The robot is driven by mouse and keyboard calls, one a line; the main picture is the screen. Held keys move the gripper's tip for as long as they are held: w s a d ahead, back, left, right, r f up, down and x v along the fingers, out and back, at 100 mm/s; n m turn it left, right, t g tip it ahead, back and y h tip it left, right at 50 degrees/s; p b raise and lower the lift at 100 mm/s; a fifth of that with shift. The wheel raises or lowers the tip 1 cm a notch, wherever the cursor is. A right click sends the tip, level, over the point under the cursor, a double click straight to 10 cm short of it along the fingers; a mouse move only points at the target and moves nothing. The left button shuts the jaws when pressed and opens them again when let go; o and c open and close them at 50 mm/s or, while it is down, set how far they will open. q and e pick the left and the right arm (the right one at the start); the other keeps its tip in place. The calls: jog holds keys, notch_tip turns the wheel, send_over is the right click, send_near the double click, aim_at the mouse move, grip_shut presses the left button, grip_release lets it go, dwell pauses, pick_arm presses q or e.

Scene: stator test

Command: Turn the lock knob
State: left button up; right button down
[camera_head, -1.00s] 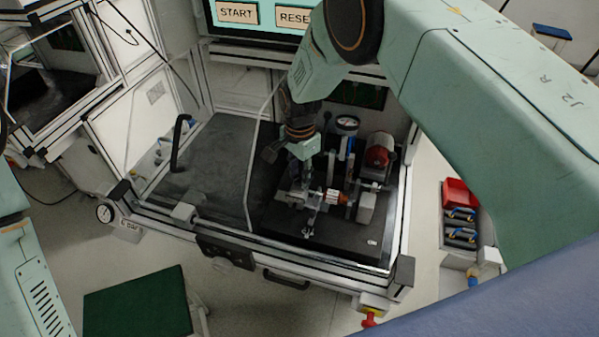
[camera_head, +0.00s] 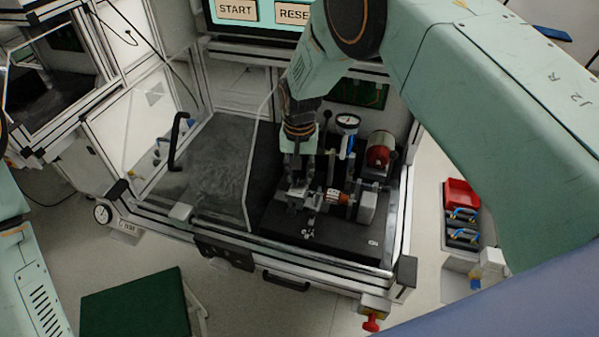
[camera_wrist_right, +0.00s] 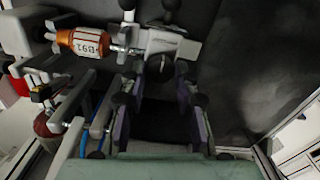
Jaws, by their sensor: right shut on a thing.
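The dark round lock knob (camera_wrist_right: 160,68) sits on a light metal clamp block (camera_wrist_right: 158,42) in the right wrist view. My right gripper (camera_wrist_right: 160,78) reaches down over it with a finger on each side, shut on the knob. In the head view the right gripper (camera_head: 304,172) is above the dark fixture plate, and the knob is too small and covered to make out. An orange and copper stator (camera_wrist_right: 85,42) labelled B91 lies beside the clamp; it also shows in the head view (camera_head: 337,196). My left gripper is out of view.
A gauge (camera_head: 347,121) and a red-faced motor (camera_head: 378,155) stand close right of the gripper. A clear panel edge (camera_head: 250,165) rises to its left. The dark bench surface (camera_head: 210,165) left of that is bare. A screen (camera_head: 262,12) is behind.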

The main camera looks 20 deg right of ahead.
jog(key=n, duration=0.4)
jog(key=shift+s+f+n, duration=0.15)
jog(key=shift+n, duration=2.05)
jog(key=shift+s, duration=0.1)
jog(key=c, duration=1.4)
grip_release()
jog(key=o, duration=0.4)
jog(key=shift+w, duration=0.2)
